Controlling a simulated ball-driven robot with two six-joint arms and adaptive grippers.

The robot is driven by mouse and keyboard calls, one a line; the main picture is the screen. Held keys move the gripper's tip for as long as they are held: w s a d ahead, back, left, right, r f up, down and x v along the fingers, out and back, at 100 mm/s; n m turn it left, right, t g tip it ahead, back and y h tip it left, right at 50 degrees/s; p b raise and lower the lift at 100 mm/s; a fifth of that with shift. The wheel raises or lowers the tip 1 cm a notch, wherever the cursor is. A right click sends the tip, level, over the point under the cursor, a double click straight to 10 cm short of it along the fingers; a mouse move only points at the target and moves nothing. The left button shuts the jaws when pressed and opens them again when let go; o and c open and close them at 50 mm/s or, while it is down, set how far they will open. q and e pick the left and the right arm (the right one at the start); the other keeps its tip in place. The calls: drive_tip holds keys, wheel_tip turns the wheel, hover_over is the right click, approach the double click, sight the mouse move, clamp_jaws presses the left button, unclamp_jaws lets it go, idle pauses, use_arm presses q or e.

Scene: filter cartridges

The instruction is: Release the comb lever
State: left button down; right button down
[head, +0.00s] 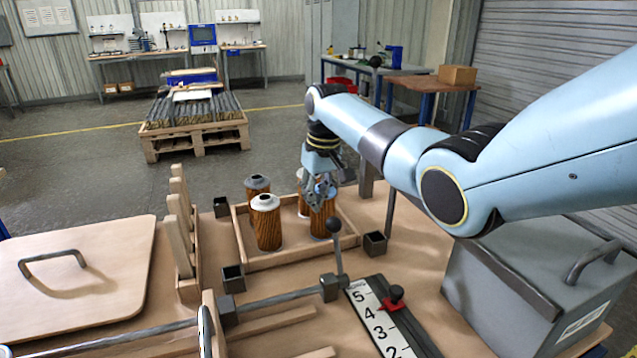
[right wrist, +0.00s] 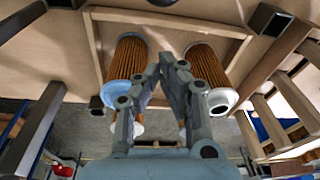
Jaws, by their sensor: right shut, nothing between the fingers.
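The lever (head: 338,255) has a dark ball knob and stands nearly upright on a block at the right end of a steel shaft (head: 275,299). The wooden comb (head: 183,230), with several upright teeth, is left of the tray. My right gripper (head: 318,205) is shut and empty, beyond the lever and apart from its knob. It is over the tray by the filter cartridges. In the right wrist view its fingertips (right wrist: 170,60) meet between two brown pleated cartridges (right wrist: 129,60) (right wrist: 205,65); contact with them cannot be told. My left gripper is out of view.
A shallow wooden tray (head: 290,258) holds several cartridges, including a white-topped one (head: 268,225). Dark square sockets (head: 375,244) stand around it. A numbered scale (head: 375,318) with a red slider (head: 392,300) is right of the lever. A grey box (head: 520,290) is at right, a wooden lid (head: 80,280) at left.

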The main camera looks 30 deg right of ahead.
drive_tip(key=shift+s+a+f+p, duration=0.1)
drive_tip(key=shift+s+f+p, duration=0.1)
drive_tip(key=shift+s+p, duration=0.55)
drive_tip(key=shift+s+f+p, duration=0.15)
drive_tip(key=shift+s+p, duration=0.15)
drive_tip(key=shift+s, duration=0.8)
